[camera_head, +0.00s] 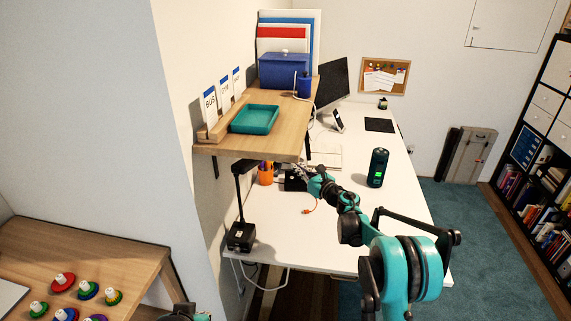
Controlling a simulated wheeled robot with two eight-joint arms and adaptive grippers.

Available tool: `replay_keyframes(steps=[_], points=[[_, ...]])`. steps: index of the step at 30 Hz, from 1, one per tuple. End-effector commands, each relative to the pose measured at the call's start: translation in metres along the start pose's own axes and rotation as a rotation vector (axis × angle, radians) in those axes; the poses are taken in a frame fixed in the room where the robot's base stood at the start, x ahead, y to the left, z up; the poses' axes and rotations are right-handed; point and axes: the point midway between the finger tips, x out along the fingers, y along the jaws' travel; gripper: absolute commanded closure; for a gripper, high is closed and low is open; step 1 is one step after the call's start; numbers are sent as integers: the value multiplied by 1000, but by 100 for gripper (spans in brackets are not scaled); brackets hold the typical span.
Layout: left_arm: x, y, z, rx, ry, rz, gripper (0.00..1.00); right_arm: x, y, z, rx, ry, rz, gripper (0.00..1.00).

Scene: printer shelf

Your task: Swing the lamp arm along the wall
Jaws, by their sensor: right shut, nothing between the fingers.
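A black desk lamp (239,205) stands at the near left corner of the white desk (340,215), close to the wall. Its square base (240,237) rests on the desk. Its thin arm rises upright and its flat head (245,166) points right, just below the wooden shelf. My right arm reaches in from the lower right. My right gripper (303,172) is shut and empty, at the shelf's near right edge and to the right of the lamp, apart from it. My left gripper does not show; only a small part of my left arm is at the bottom edge.
The wooden shelf (285,140) holds a teal tray (255,119) and a blue box (284,70). An orange cup (265,176) stands between lamp and gripper. A dark cylinder (378,167) stands on the desk. A wooden table (80,250) with colored knobs is lower left.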

Motion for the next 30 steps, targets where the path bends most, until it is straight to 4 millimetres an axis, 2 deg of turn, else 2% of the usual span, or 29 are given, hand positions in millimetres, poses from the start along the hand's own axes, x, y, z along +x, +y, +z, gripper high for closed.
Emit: replay_keyframes(steps=[5,8,11,12,15,19,22,25,29,30], points=[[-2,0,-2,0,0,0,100,-13,-6,6,19,-7,-8,100],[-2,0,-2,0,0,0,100,-22,-12,32,109,-39,-58,100],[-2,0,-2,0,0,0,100,-43,-21,76,297,-105,-153,100],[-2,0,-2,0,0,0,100,-55,-26,95,396,-138,-200,100],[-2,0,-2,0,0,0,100,-93,-36,135,667,-230,-321,100],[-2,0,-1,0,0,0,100,-152,-40,163,1027,-350,-467,100],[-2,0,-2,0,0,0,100,-201,-36,166,1305,-441,-574,100],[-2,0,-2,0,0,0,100,-252,-22,154,1586,-531,-683,100],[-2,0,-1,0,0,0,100,-317,10,122,1943,-643,-832,100],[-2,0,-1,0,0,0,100,-337,23,108,2051,-676,-882,100]])
